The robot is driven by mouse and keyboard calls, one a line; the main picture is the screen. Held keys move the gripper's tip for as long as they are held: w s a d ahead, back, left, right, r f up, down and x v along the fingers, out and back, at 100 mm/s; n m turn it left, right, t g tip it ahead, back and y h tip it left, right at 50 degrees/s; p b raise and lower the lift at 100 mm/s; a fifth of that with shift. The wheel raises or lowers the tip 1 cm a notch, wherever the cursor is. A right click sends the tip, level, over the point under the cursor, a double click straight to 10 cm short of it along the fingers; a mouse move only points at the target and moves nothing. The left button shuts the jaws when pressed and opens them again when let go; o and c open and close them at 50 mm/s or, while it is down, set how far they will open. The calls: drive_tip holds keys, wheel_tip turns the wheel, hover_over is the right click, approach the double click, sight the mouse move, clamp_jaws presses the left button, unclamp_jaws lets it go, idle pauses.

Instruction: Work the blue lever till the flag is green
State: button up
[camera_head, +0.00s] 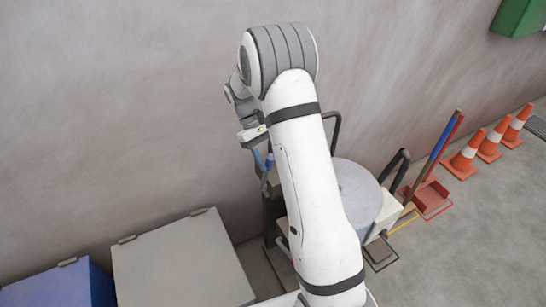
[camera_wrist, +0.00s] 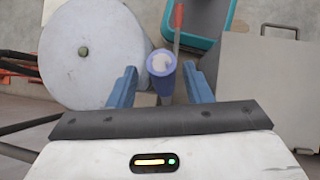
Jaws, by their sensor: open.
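The blue lever's round end (camera_wrist: 161,64) shows in the wrist view between the two blue fingers of my gripper (camera_wrist: 159,72). The fingers are open, with a gap on each side of the lever, and do not appear to grip it. In the head view my gripper (camera_head: 262,158) is high beside the machine near the wall, with a blue part, seemingly the lever top (camera_head: 270,160), close by it. My arm hides much of the machine. I cannot make out the flag or its colour in either view.
A round grey lid (camera_head: 357,193) tops the machine, right of my arm. A thin red rod (camera_wrist: 178,18) stands by a teal-rimmed container (camera_wrist: 207,40). A grey box (camera_head: 180,265) and blue box (camera_head: 60,287) stand left. Orange cones (camera_head: 463,157) are right.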

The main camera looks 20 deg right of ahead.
drive_tip(key=b+v, duration=0.1)
drive_tip(key=v, duration=0.6)
drive_tip(key=shift+a+r, duration=0.15)
